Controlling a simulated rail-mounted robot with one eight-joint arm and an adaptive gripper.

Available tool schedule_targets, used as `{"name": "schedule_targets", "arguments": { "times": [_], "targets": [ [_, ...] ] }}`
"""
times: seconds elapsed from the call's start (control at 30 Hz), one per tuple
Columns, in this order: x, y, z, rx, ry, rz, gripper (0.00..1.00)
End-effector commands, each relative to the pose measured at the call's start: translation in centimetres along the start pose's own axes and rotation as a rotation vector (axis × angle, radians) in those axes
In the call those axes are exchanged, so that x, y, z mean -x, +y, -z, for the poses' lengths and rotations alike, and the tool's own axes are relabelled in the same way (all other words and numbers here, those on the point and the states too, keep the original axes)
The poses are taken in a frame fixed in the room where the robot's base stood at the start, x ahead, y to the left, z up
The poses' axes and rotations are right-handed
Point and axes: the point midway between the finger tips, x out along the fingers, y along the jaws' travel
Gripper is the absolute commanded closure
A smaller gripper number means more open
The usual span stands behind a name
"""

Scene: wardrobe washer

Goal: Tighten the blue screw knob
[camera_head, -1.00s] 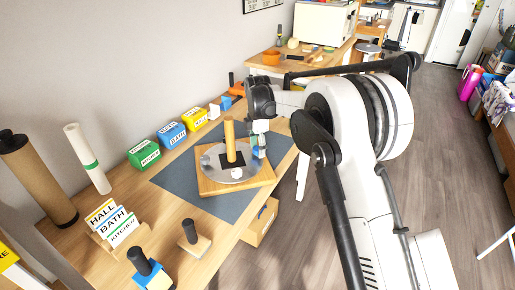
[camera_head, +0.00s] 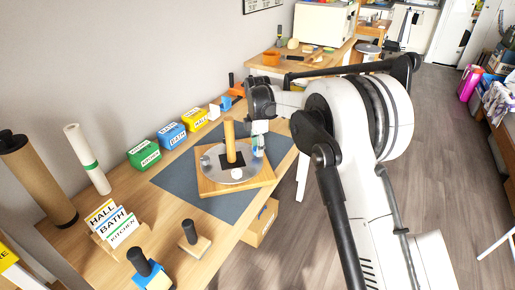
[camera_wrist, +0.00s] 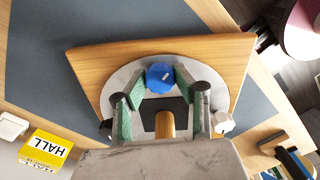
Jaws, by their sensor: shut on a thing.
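The blue screw knob (camera_wrist: 159,78) sits at the edge of the round metal plate on the wooden board. In the wrist view my gripper (camera_wrist: 158,88) has its green-padded fingers on both sides of the knob and is shut on it. In the head view my gripper (camera_head: 258,145) points down at the plate's right side and mostly hides the knob. The metal plate (camera_head: 212,162) carries a dark square and an upright wooden post (camera_head: 229,142). A white knob (camera_head: 236,173) sits at the plate's front edge; it also shows in the wrist view (camera_wrist: 223,123).
The wooden board (camera_head: 215,188) lies on a dark mat (camera_head: 178,184) on the workbench. Green (camera_head: 144,154), blue (camera_head: 172,135) and yellow (camera_head: 195,120) labelled boxes stand along the wall. Stamps and a card holder occupy the near bench. The post stands close to my gripper.

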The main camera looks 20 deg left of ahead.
Motion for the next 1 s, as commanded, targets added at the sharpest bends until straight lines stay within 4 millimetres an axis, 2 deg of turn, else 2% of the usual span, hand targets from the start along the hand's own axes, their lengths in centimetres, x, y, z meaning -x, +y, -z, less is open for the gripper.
{"name": "schedule_targets", "arguments": {
  "times": [1.0],
  "targets": [
    [0.01, -0.08, 0.05, -0.919, 0.000, -0.001, 0.99]
  ]
}}
